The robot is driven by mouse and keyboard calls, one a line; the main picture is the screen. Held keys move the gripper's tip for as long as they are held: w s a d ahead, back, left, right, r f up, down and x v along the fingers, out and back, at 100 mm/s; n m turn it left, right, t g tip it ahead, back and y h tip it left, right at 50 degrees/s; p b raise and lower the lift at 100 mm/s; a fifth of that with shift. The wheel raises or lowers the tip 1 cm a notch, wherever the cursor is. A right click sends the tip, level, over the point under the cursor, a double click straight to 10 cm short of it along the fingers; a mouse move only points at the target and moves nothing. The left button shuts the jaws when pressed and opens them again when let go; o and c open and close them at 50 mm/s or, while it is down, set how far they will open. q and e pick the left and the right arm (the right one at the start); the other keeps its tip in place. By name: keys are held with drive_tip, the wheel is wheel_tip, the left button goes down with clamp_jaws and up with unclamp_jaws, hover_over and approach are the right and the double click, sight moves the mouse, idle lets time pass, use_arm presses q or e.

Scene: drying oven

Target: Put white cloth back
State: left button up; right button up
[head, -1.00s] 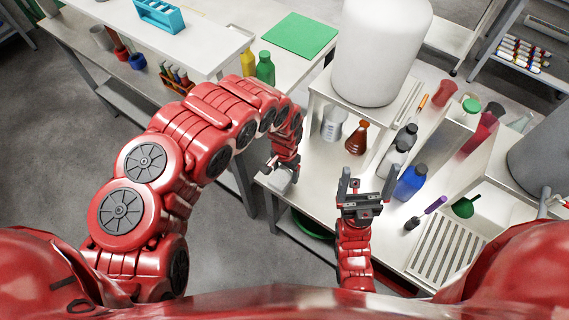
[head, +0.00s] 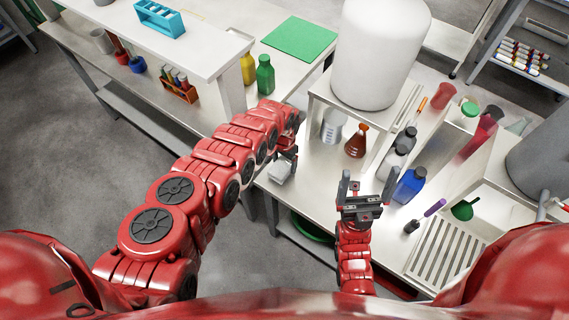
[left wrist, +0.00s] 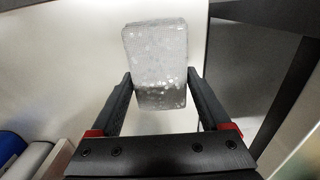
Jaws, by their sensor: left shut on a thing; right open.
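The white cloth (left wrist: 157,50) is a small folded grey-white speckled block in the left wrist view, between the two fingers of my left gripper (left wrist: 160,88). In the head view the cloth (head: 280,172) shows at the tip of my left gripper (head: 284,158), above the left front edge of the white bench. The left gripper is shut on it. From these views I cannot tell whether the cloth touches the bench top. My right gripper (head: 358,186) is open and empty, fingers upright, over the bench's front part.
A white stand (head: 320,88) bears a big white cylinder (head: 380,50). Under and beside it are a grey beaker (head: 333,127), an amber flask (head: 356,141) and a blue bottle (head: 409,185). A slotted rack (head: 440,248) lies at right. Bench top (head: 310,180) between the grippers is clear.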

sight(284, 163)
use_arm(q)
drive_tip(key=shift+w+f, duration=0.1)
drive_tip(key=shift+f, duration=0.6)
drive_tip(key=shift+f+b, duration=0.15)
drive_tip(key=shift+b, duration=0.2)
drive_tip(key=o, duration=1.2)
drive_tip(key=shift+c, duration=0.2)
drive_tip(key=shift+a+r+p, duration=0.1)
drive_tip(key=shift+r+p, duration=0.95)
drive_tip(key=shift+r, duration=1.2)
wheel_tip(284, 163, up, 8)
drive_tip(key=b, duration=0.1)
